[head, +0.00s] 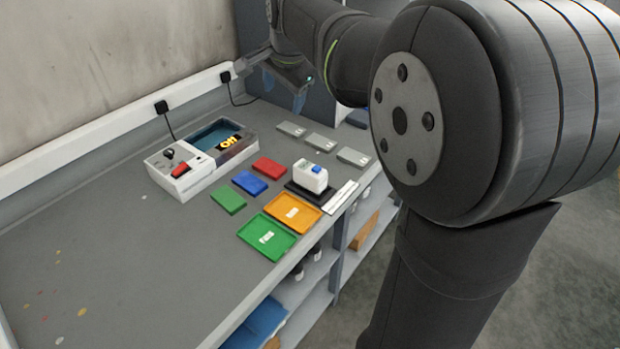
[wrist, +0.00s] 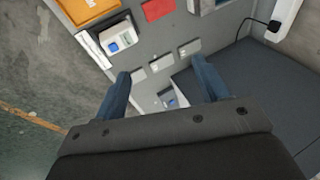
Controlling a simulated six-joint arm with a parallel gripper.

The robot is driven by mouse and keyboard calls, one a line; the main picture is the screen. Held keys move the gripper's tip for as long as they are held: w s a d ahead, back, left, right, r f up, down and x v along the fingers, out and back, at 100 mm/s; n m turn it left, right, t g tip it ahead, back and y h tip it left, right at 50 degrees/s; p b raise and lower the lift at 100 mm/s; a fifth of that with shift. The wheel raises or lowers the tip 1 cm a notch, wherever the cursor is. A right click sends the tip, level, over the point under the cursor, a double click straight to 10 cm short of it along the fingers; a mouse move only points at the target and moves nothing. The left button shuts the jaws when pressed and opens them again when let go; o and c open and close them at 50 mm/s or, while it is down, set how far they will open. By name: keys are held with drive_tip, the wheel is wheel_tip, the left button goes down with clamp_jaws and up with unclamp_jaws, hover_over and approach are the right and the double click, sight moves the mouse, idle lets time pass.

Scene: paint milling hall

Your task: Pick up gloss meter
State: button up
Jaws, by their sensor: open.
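The gloss meter seems to be the small white device with a blue button (head: 311,179), upright on a black pad (head: 298,192) near the bench's front edge. In the wrist view, the white device (wrist: 120,37) is at the upper left, beyond the left finger. My gripper (head: 284,90) is open and empty, above the far end of the bench and well apart from the device. In the wrist view, its two blue fingers (wrist: 162,82) are spread, with nothing between them.
A white strip (head: 341,197) lies beside the pad. Orange (head: 293,207) and green (head: 267,237) trays, small red (head: 269,167), blue (head: 250,183) and green (head: 228,200) plates and three grey plates (head: 321,142) surround it. A control box (head: 182,174) stands at the back. The bench's left side is mostly clear.

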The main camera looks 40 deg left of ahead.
drive_tip(key=n+g+h, duration=0.3)
drive_tip(key=n+h, duration=0.1)
drive_tip(key=n, duration=1.5)
approach(310, 168)
wheel_tip(310, 168, down, 7)
drive_tip(key=shift+s+d+r, duration=0.1)
drive_tip(key=shift+s+d, duration=0.05)
drive_tip(key=shift+a+f, duration=0.2)
drive_tip(key=shift+f, duration=2.4)
drive_tip(key=c, duration=1.3)
drive_tip(key=shift+c, duration=0.2)
drive_tip(key=shift+r, duration=0.2)
